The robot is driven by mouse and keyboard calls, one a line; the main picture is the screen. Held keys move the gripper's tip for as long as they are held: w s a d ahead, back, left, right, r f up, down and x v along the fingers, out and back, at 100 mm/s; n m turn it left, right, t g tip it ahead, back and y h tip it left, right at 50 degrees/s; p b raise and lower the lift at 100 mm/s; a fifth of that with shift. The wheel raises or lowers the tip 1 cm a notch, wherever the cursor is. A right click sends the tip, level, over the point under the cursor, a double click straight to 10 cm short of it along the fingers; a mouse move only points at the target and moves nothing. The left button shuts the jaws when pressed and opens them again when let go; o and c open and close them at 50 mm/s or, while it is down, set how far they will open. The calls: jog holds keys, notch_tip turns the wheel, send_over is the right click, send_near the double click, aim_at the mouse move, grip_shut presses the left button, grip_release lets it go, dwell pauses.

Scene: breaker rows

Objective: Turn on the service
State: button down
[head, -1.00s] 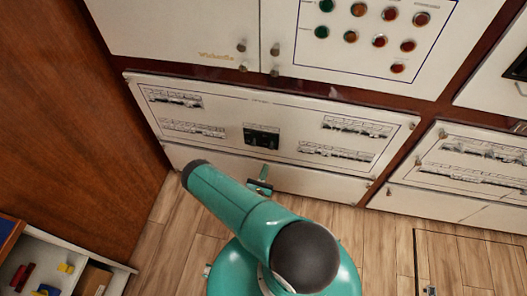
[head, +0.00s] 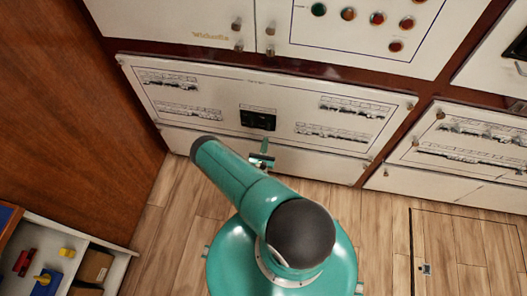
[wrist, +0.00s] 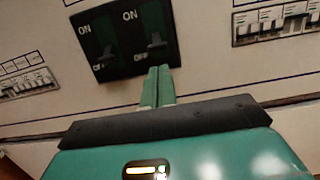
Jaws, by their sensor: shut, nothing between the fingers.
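A black switch block (head: 258,120) sits in the middle of the white breaker panel (head: 222,95). In the wrist view the block (wrist: 128,62) carries two dark toggles, a left toggle (wrist: 104,42) and a right toggle (wrist: 155,42), with ON printed above and OFF below. I cannot tell which way each lever is set. My gripper (head: 264,146) is just below the block in the head view. In the wrist view its green fingertips (wrist: 158,72) are together and empty, overlapping the block's lower edge beneath the right toggle. I cannot tell whether they touch it.
Breaker rows (head: 342,106) flank the block. A panel with coloured round lamps (head: 377,18) is above. A brown wooden wall (head: 75,110) stands at left. An open drawer (head: 110,262) with small coloured items is at lower left. The wooden floor (head: 385,235) at right is clear.

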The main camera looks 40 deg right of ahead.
aim_at(268, 130)
jog(key=shift+x, duration=2)
jog(key=shift+a+r, duration=0.1)
jog(key=shift+g+y, duration=0.3)
jog(key=shift+y, duration=0.1)
